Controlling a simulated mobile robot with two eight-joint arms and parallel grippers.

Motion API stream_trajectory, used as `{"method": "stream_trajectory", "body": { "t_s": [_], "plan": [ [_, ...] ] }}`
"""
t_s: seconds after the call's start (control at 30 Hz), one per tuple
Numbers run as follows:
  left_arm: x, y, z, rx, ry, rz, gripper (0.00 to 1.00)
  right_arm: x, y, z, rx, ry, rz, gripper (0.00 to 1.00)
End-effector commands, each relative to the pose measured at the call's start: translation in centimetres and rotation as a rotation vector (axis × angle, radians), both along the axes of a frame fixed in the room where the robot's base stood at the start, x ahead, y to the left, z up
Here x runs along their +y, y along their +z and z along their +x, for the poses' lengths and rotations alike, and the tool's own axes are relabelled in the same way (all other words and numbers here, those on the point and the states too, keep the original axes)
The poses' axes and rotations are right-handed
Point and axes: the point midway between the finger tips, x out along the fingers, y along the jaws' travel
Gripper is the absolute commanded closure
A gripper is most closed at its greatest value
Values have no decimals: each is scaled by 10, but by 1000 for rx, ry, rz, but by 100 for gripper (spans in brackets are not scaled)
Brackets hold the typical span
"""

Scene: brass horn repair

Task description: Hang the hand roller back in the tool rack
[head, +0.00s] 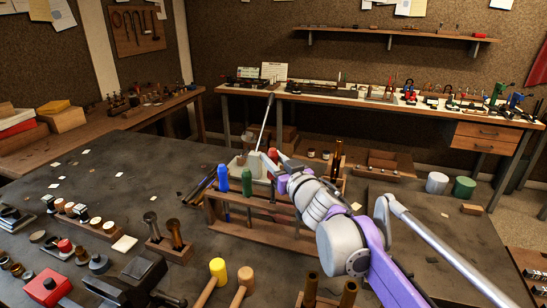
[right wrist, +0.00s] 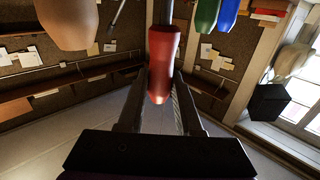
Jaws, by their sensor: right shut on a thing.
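The hand roller has a red handle (head: 273,155) and a thin metal shaft. In the right wrist view its handle (right wrist: 163,65) is between the fingers of my right gripper (right wrist: 160,100), which is shut on it. In the head view my right gripper (head: 271,162) is at the tool rack (head: 270,230), a wooden frame on the dark bench. Blue (head: 223,178) and green (head: 247,182) handles stand upright in the rack, left of the red handle. My arm hides the rack's right part and the roller's lower end. I cannot tell whether the shaft is in a slot. My left gripper is not in view.
A tan handle (right wrist: 68,22) is close on the other side of the roller in the wrist view. A slanted metal rod (head: 264,122) rises behind the rack. Mallets (head: 217,272) and a black vise-like block (head: 137,275) are at the front.

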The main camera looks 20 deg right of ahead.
Motion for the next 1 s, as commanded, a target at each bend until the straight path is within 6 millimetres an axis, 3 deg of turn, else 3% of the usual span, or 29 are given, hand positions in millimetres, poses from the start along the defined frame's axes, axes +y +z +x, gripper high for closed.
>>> {"method": "stream_trajectory", "body": {
  "t_s": [1.0],
  "plan": [
    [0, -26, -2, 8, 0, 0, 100, 0, -42, 0, 0, 1, 0, 100]
  ]
}}
